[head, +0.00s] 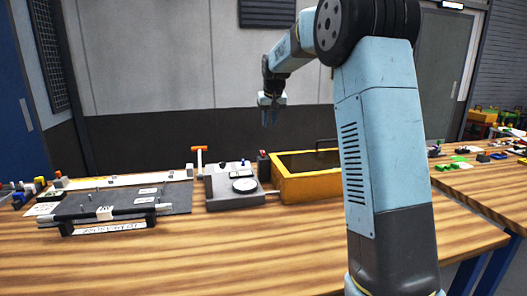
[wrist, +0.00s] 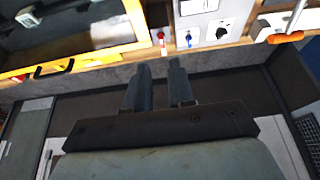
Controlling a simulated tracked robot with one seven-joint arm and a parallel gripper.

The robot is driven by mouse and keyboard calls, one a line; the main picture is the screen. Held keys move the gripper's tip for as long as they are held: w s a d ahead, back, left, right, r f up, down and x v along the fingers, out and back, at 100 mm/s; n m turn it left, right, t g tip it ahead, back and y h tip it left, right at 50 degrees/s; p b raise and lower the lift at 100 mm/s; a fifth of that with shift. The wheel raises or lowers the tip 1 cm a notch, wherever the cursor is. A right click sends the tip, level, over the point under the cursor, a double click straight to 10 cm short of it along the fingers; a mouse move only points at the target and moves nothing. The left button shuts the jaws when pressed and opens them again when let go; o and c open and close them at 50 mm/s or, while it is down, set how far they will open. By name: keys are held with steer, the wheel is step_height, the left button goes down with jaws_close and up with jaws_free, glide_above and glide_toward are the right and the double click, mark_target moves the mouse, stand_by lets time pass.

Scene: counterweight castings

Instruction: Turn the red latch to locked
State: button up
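A small red part, likely the red latch, shows in the wrist view (wrist: 162,40), between the yellow-rimmed box and a pale panel with a black knob. In the head view a small red-topped post (head: 262,156) stands at the left end of the yellow box and seems to be the same part. Which way it is turned is too small to tell. My gripper (head: 269,120) hangs above and behind the box's left end, fingers pointing down. In the wrist view its two fingers (wrist: 161,68) are apart with nothing between them, clear of the red part.
The yellow box (head: 277,188) stands right of a grey unit with a round dial (head: 244,186). An orange T-handle (head: 198,150) rises behind that unit. A small blue part (wrist: 189,40) sits beside the red one. A dark plate fixture (head: 130,203) lies left. The front tabletop is clear.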

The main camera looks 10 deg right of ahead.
glide_toward(264, 152)
steer(key=x, duration=0.9)
steer(key=shift+w, duration=0.35)
steer(key=shift+c, duration=0.3)
jaws_close()
